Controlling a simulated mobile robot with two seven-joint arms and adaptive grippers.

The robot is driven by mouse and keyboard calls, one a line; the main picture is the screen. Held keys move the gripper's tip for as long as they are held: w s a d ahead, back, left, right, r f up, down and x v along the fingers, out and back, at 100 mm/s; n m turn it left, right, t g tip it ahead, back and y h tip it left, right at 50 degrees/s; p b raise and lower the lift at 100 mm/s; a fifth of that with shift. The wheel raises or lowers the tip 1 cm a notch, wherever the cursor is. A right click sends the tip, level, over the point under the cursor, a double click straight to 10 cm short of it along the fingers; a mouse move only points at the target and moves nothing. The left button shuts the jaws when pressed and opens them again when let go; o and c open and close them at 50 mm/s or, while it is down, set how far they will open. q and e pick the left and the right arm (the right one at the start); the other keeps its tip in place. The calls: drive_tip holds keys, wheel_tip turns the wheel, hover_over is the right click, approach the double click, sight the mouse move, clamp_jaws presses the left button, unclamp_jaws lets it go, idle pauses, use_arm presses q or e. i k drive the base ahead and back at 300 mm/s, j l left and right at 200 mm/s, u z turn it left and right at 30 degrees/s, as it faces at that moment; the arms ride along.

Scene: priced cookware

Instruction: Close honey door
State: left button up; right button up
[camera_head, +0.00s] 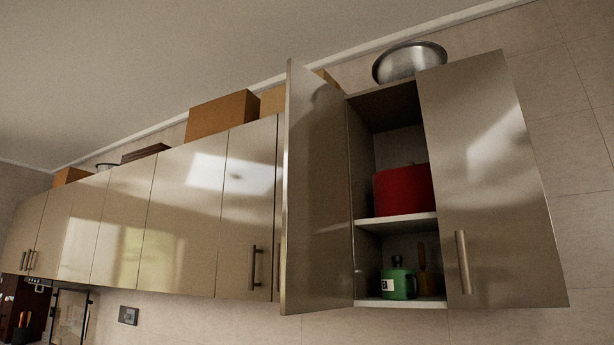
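One cabinet door (315,195) in the row of wall cabinets stands open, swung out toward me on its left side. I cannot read any honey label on it. Behind it the cabinet shows two levels: a red pot (403,190) sits on the white middle shelf (398,222), and a green mug-like container (398,283) with a pale label stands on the bottom next to a brown-handled item (425,270). The door to the right (490,180) is shut and has a vertical bar handle (463,262). Neither of my grippers is in view.
Shut cabinet doors (180,220) run off to the left. A metal bowl (409,62) and cardboard boxes (222,115) sit on top of the cabinets. A wall socket (128,315) and a dark appliance (20,310) are low at left. The space before the open door looks clear.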

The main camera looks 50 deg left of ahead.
sight(316, 269)
drive_tip(key=k+j, duration=0.15)
drive_tip(key=j, duration=0.35)
drive_tip(key=k+j+z, duration=0.1)
drive_tip(key=j, duration=0.45)
drive_tip(key=k+j, duration=0.2)
drive_tip(key=j, duration=0.3)
drive_tip(key=k+j+z, duration=0.1)
drive_tip(key=j, duration=0.4)
drive_tip(key=k+j, duration=0.25)
drive_tip(key=j, duration=0.25)
drive_tip(key=k+j+z, duration=0.1)
drive_tip(key=j, duration=0.4)
drive_tip(key=k+j, duration=0.25)
drive_tip(key=j, duration=0.2)
drive_tip(key=k+j, duration=0.2)
drive_tip(key=j, duration=0.3)
drive_tip(key=z, duration=0.05)
